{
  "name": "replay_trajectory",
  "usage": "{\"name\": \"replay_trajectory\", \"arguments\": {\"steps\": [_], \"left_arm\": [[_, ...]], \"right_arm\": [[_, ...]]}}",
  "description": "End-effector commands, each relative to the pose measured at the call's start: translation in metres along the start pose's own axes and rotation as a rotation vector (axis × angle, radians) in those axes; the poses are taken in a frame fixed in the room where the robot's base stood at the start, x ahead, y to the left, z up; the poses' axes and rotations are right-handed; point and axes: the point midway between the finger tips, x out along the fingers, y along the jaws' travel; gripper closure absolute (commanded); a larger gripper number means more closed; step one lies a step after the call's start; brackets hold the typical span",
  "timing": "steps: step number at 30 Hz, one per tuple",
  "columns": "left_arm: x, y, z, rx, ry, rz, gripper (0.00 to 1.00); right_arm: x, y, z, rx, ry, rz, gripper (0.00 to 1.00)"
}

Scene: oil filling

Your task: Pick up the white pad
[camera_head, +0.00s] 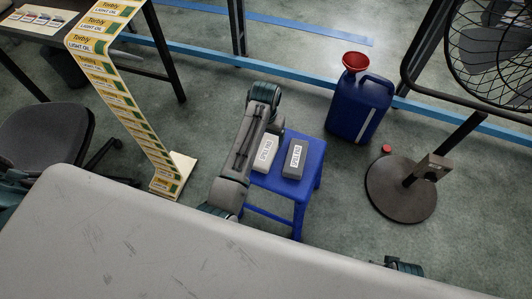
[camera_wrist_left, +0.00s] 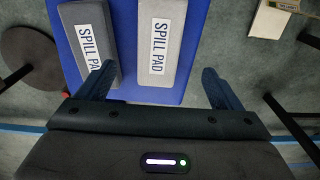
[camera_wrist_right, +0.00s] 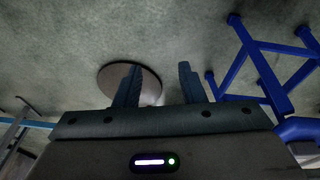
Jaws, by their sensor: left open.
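The white pad (camera_head: 265,153), labelled SPILL PAD, lies on the blue stool (camera_head: 311,172), left of a dark grey pad (camera_head: 294,159) with a similar label. My left arm partly covers the white pad's left side in the head view. In the left wrist view the white pad (camera_wrist_left: 162,45) lies right of the grey pad (camera_wrist_left: 88,42). My left gripper (camera_wrist_left: 160,82) is open and empty, with the white pad's near end in view between its fingers. Contact cannot be told. My right gripper (camera_wrist_right: 159,80) is open and empty, away from the stool.
A blue jug (camera_head: 357,108) with a red funnel (camera_head: 355,61) stands behind the stool at right. A fan's round base (camera_head: 402,190) and a red cap (camera_head: 386,149) are on the floor. A chair (camera_head: 45,137) and label strip (camera_head: 125,105) are at left. A grey surface (camera_head: 200,260) fills the front.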

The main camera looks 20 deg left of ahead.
Motion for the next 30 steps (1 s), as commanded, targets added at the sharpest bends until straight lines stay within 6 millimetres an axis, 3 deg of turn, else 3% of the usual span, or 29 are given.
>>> {"name": "replay_trajectory", "arguments": {"steps": [3,10,17,24,30], "left_arm": [[0.005,0.004,-0.006,0.006,-0.010,0.002,0.13],[0.041,0.004,-0.005,0.005,-0.011,0.002,0.13],[0.060,0.003,-0.005,0.005,-0.010,0.002,0.13],[0.095,0.001,-0.003,0.005,-0.010,0.003,0.13],[0.104,0.001,-0.004,0.005,-0.007,0.003,0.13]], "right_arm": [[-0.001,0.000,-0.001,0.000,0.002,0.000,0.64],[-0.015,0.000,-0.006,-0.002,0.015,0.001,0.64],[-0.023,0.000,-0.009,-0.003,0.020,0.002,0.64],[-0.039,0.000,-0.013,-0.005,0.033,0.003,0.64],[-0.047,0.000,-0.014,-0.005,0.035,0.003,0.64]]}}
